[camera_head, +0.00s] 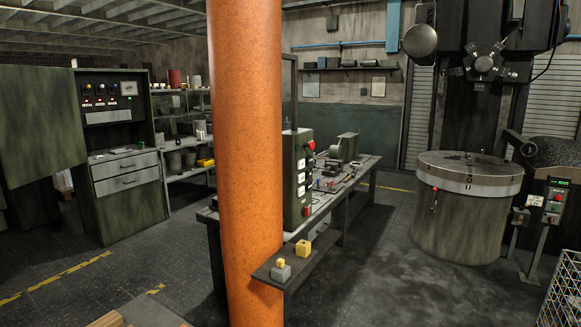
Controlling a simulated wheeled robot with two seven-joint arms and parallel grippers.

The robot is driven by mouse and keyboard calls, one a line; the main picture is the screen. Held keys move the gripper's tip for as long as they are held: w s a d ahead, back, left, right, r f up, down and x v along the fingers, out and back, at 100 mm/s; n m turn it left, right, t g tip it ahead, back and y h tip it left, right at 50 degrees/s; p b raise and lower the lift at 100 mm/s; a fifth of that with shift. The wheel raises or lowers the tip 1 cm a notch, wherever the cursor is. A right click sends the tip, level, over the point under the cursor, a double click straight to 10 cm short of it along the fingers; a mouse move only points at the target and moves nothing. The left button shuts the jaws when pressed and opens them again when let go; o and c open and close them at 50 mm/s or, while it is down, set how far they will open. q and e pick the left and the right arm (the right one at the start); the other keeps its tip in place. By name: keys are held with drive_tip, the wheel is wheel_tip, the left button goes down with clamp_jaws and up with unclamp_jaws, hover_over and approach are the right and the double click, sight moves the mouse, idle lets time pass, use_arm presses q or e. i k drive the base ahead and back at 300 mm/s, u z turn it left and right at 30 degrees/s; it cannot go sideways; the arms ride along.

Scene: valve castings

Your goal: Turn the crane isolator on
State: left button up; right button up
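No part is clearly marked as the crane isolator, and I cannot tell which control it is. A thick orange column (246,130) stands upright in the middle and hides what is behind it. Right beside it, a tall grey-green control box (293,185) has a red knob (311,145), pale buttons and a red button low on its side. At the left, a green cabinet (128,195) carries a panel with several lamps or switches (100,90). At the far right stands a pedestal control box (556,200) with a green display. Neither gripper shows in the view.
A workbench (345,190) holds a small machine (345,147). A low shelf (300,258) bears a grey-and-yellow block (281,272) and a yellow block (303,249). A large round machine table (468,210) stands right. A wire basket (563,290) is at lower right. Floor between is clear.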

sight(306, 209)
drive_tip(key=z, duration=0.5)
drive_tip(key=k, duration=1.15)
drive_tip(key=z, duration=0.95)
drive_tip(key=i, duration=1.9)
drive_tip(key=u, duration=0.7)
drive_tip(key=i, duration=1.35)
drive_tip(key=u, duration=1.3)
